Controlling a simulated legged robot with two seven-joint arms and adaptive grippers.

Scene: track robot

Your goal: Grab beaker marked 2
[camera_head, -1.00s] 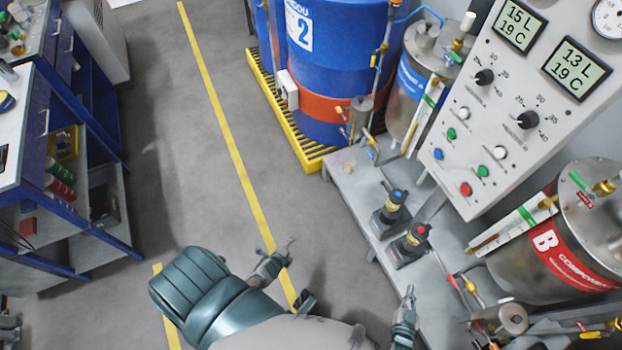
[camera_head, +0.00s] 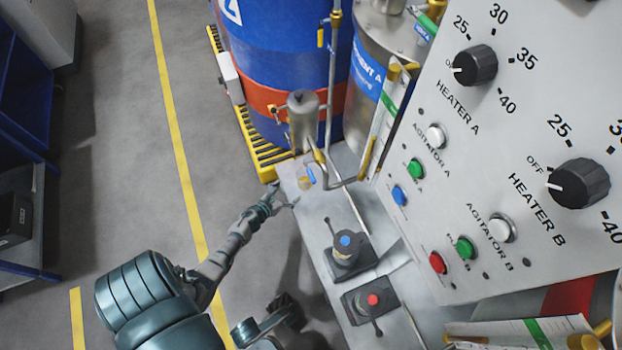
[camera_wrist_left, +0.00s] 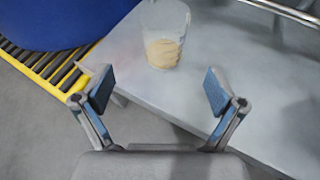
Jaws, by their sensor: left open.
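A clear beaker (camera_wrist_left: 165,36) with a pale tan content stands upright on the grey bench near its edge in the left wrist view. It shows small in the head view (camera_head: 305,183) below the metal pipework; no number is readable on it. My left gripper (camera_head: 283,196) reaches the bench corner from the left, close to the beaker. In the left wrist view its fingers (camera_wrist_left: 159,91) are spread wide and empty, with the beaker ahead of the gap and not between the pads. My right gripper is not in view.
The bench (camera_head: 315,215) also carries two valve handles, one with a blue cap (camera_head: 346,241) and one with a red cap (camera_head: 373,301). A blue drum (camera_head: 285,60) stands on a yellow grate (camera_head: 262,150) behind. A control panel (camera_head: 470,130) overhangs the right.

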